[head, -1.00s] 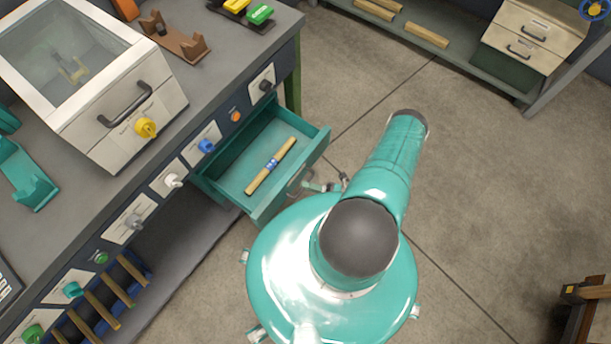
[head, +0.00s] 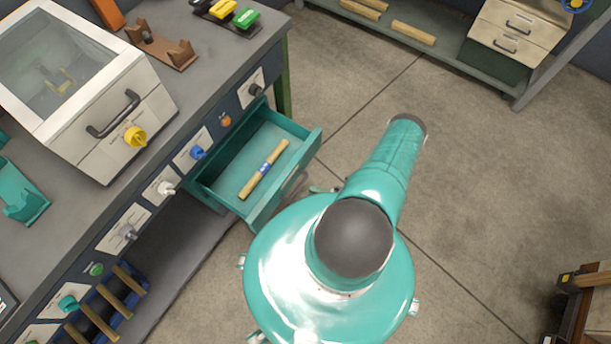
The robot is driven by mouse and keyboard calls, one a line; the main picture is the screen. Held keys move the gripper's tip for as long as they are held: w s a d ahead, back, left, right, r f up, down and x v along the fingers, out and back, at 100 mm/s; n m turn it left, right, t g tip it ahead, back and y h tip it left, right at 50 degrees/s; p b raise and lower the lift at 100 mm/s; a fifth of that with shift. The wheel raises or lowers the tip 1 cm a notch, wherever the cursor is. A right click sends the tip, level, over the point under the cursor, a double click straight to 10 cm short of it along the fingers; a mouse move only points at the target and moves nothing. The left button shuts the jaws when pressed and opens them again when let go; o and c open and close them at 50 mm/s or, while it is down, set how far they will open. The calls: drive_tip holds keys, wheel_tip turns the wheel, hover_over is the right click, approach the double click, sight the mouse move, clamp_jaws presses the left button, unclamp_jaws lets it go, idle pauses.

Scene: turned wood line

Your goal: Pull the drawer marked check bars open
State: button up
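A teal drawer (head: 232,190) stands pulled out from under the workbench. It holds one pale wooden bar (head: 275,158) with a blue band round its middle. The drawer's front panel faces my body, and I cannot read any marking on it. My arm reaches out at the right of the drawer. Only a small bit of the arm's far end shows, beside the drawer front, next to my teal body. My gripper's fingers are hidden, so I cannot tell whether they touch the drawer's handle.
The workbench (head: 190,98) carries a clear-lidded box (head: 110,130) and a brown cradle (head: 165,48). Knobs, including a blue one (head: 198,153), line its front. A blue bin (head: 125,305) of wooden bars is below left. The floor (head: 480,180) at right is clear.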

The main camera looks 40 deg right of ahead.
drive_tip(key=v, duration=0.9)
drive_tip(key=w+d+r+n+g, duration=0.3)
drive_tip(key=w+r+n+g, duration=0.4)
drive_tip(key=r, duration=0.4)
drive_tip(key=w+d+r+n+g, duration=0.45)
drive_tip(key=w+r+n, duration=0.3)
drive_tip(key=r, duration=0.45)
drive_tip(key=w+a+r+n+g+h, duration=0.2)
drive_tip(key=w+a+r+n+g, duration=0.2)
drive_tip(key=r+n, duration=0.5)
drive_tip(key=a+r+n+h, duration=0.3)
drive_tip(key=a+r+n, duration=0.25)
drive_tip(key=r, duration=0.45)
drive_tip(key=a+r+n+h, duration=0.35)
drive_tip(key=a+r, duration=0.35)
drive_tip(key=r, duration=0.3)
drive_tip(key=s+a+r+n+t+h, duration=0.4)
drive_tip(key=s+a+r+n+t, duration=0.2)
drive_tip(key=s+a+r+n, duration=0.3)
wheel_tip(320, 180, up, 3)
drive_tip(key=a+n, duration=0.2)
drive_tip(key=n, duration=0.1)
drive_tip(key=shift+a+h, duration=0.2)
drive_tip(key=shift+h, duration=0.15)
